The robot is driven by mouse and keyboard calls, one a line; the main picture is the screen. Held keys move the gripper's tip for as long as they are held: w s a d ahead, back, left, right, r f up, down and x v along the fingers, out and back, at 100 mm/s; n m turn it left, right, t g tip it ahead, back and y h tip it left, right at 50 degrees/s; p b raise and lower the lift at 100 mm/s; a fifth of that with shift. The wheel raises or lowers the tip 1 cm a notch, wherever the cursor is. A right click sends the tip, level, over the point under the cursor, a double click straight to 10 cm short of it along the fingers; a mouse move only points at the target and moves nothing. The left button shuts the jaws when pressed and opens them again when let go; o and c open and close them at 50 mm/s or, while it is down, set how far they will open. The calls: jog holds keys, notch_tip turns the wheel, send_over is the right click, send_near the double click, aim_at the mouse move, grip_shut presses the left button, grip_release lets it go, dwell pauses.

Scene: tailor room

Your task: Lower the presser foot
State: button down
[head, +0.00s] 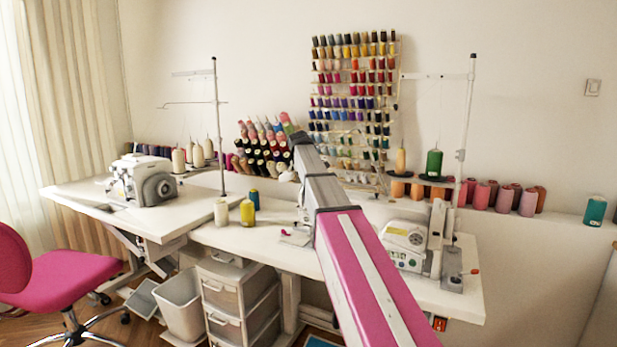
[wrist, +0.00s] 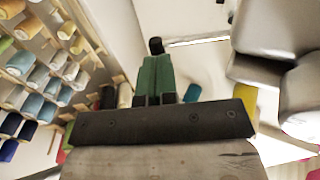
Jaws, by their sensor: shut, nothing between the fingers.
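A white sewing machine (head: 405,237) stands on the right-hand table, mostly hidden behind my pink arm. Its needle end (head: 304,213) shows just left of the arm, above a light plate. The presser foot and its lever are too small or hidden to make out. In the head view my gripper is hidden by my arm, near that needle end. In the wrist view my gripper (wrist: 156,78) has green fingers pressed together, with a dark tip and nothing held. A smooth grey-white body (wrist: 270,35), probably the machine, is close to the right of the fingers; I see a gap between them.
The white table (head: 258,238) carries yellow, cream and blue thread cones (head: 247,212) left of the machine. A thread rack (head: 352,100) hangs on the wall behind. A serger (head: 143,182) stands on the left table. A thread stand pole (head: 465,130) rises at the right.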

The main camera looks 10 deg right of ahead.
jog(key=shift+r, duration=0.85)
jog(key=shift+w, duration=0.1)
jog(key=shift+r, duration=0.15)
jog(key=s+a+f+v, duration=0.1)
jog(key=s+v, duration=0.1)
jog(key=v, duration=1.1)
jog(key=shift+s+a+r, duration=0.1)
